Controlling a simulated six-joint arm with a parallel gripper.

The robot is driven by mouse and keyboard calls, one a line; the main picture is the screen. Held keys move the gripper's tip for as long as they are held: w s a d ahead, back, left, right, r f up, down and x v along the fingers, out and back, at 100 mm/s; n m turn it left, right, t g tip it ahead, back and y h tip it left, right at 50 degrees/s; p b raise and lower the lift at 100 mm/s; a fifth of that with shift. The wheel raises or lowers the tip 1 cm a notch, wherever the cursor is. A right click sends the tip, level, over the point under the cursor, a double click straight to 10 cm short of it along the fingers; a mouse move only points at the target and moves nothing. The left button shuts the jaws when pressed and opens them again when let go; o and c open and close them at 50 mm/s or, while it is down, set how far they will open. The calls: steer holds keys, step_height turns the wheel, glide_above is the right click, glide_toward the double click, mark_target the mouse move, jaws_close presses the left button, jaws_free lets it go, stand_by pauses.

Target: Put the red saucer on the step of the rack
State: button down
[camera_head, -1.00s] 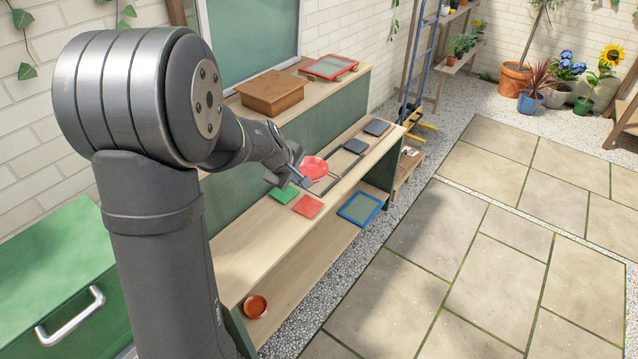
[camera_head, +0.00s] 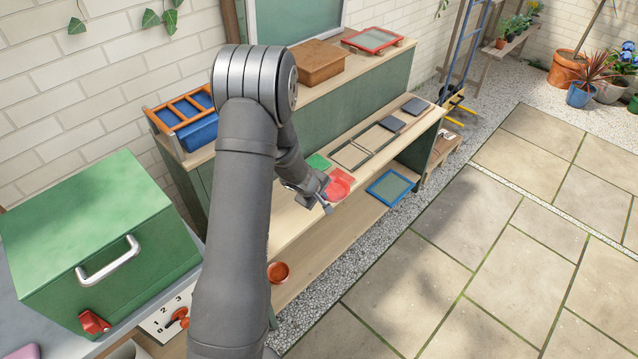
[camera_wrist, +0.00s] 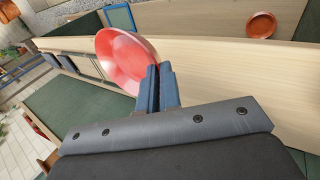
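The red saucer (camera_head: 340,185) is in my gripper (camera_head: 326,199), off the bench top near its front edge. In the wrist view the saucer (camera_wrist: 122,62) is tilted, its dish side partly facing the camera. The blue-grey fingers (camera_wrist: 156,80) are closed together at its rim. In the head view the saucer hides part of a red square (camera_head: 341,175). A stepped wooden bench (camera_head: 298,212) has a raised back ledge, a main top and a low shelf. I cannot tell for sure which part is the rack's step.
A blue-framed panel (camera_head: 390,187) and a terracotta dish (camera_head: 278,272) are lower down. A brown box (camera_head: 312,62) stands on the back ledge. A green box (camera_head: 95,235) stands left.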

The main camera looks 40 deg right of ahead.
glide_above(300, 209)
step_height(300, 209, down, 5)
steer(key=shift+d+f, duration=0.1)
steer(key=shift+f, duration=2.05)
steer(key=c, duration=2)
jaws_free()
steer(key=shift+f, duration=0.1)
steer(key=shift+o, duration=0.4)
steer(key=shift+r, duration=0.25)
steer(key=v, duration=1.1)
steer(key=shift+a+r, duration=0.25)
steer(key=shift+a, duration=0.05)
